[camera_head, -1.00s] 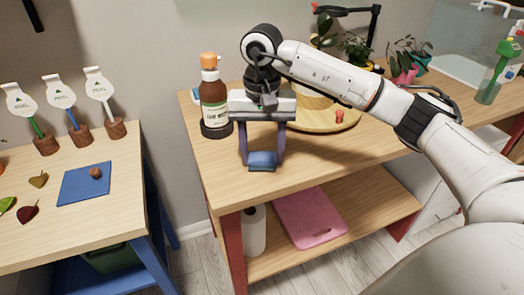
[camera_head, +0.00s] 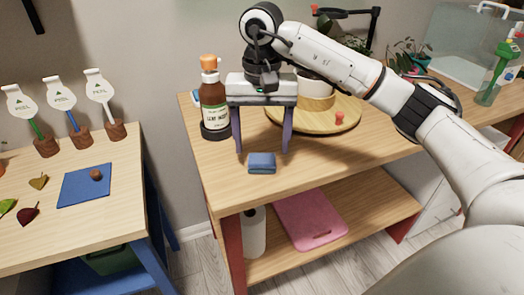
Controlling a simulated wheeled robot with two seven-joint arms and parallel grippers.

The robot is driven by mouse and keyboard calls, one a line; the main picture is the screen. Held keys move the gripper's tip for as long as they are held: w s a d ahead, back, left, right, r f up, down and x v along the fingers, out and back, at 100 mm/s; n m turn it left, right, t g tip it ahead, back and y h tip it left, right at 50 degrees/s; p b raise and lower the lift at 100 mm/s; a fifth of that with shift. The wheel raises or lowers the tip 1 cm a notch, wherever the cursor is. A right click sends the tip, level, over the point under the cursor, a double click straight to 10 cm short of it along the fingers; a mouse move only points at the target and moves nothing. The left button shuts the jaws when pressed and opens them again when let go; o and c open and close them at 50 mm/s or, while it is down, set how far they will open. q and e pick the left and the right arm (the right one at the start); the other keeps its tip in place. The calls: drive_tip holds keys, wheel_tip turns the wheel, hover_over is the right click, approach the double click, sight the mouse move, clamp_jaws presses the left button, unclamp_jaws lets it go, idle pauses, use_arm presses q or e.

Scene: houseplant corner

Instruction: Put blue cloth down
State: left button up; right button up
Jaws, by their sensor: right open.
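The blue cloth (camera_head: 262,163) is a small folded block lying on the wooden table top (camera_head: 219,170), close to its front edge. My right gripper (camera_head: 262,149) is above and just behind the cloth. Its two purple-grey fingers are spread wide, one on each side, and are apart from the cloth. My left gripper is not in view.
A brown bottle (camera_head: 213,103) with an orange cap stands left of my right gripper. A round wooden board (camera_head: 345,118) with a pot and a small red item lies behind. A pink board (camera_head: 310,218) is on the lower shelf. A second table (camera_head: 112,210) stands at left.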

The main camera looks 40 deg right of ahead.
sight(262, 158)
wheel_tip(262, 158, up, 8)
drive_tip(key=p, duration=0.1)
drive_tip(key=shift+r+p, duration=0.15)
drive_tip(key=shift+p, duration=0.15)
idle(0.3)
